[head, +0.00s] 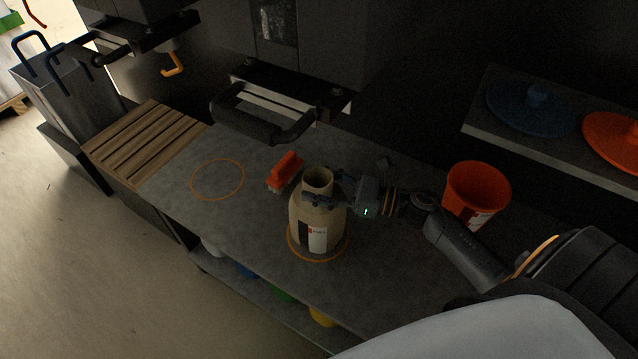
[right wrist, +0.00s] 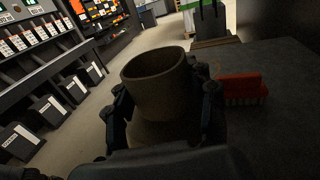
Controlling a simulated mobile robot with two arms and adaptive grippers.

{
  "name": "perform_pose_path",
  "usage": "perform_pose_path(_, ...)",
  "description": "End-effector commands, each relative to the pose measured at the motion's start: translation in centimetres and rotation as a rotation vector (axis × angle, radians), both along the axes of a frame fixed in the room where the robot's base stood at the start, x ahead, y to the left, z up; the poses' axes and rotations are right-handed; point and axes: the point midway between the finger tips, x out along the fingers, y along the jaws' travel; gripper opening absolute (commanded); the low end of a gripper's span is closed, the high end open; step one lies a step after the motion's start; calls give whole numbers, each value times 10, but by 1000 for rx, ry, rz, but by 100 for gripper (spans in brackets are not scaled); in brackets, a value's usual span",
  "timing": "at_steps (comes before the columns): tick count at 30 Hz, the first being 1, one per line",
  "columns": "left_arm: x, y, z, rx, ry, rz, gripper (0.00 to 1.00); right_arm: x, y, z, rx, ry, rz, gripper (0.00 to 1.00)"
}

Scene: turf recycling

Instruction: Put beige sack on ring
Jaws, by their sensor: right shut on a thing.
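The beige sack (head: 317,222) has a narrow open neck and a white and dark label. In the head view it stands upright at the near orange ring (head: 291,243), whose outline shows around its base. I cannot tell whether its base touches the counter. My right gripper (head: 325,197) is shut on the sack just below its neck. In the right wrist view the neck of the sack (right wrist: 157,82) rises between the fingers. A second orange ring (head: 217,180) on the counter to the left is empty. My left gripper is not in view.
A red brush (head: 286,172) lies just behind the sack. An orange bucket (head: 476,192) stands to the right on the grey counter (head: 240,215). A slatted wooden board (head: 143,140) is at the left end. A black bar handle (head: 262,124) juts out behind.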

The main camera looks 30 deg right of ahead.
Motion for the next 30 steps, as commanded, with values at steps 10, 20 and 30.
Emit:
perform_pose_path(10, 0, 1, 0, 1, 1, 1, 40, 0, 0, 2, 1, -3, 0, 0)
perform_pose_path(20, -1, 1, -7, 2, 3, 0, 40, 0, 0, -4, 1, -3, 0, 0)
perform_pose_path(30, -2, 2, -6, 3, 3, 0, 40, 0, 0, -4, 1, -1, 0, 82)
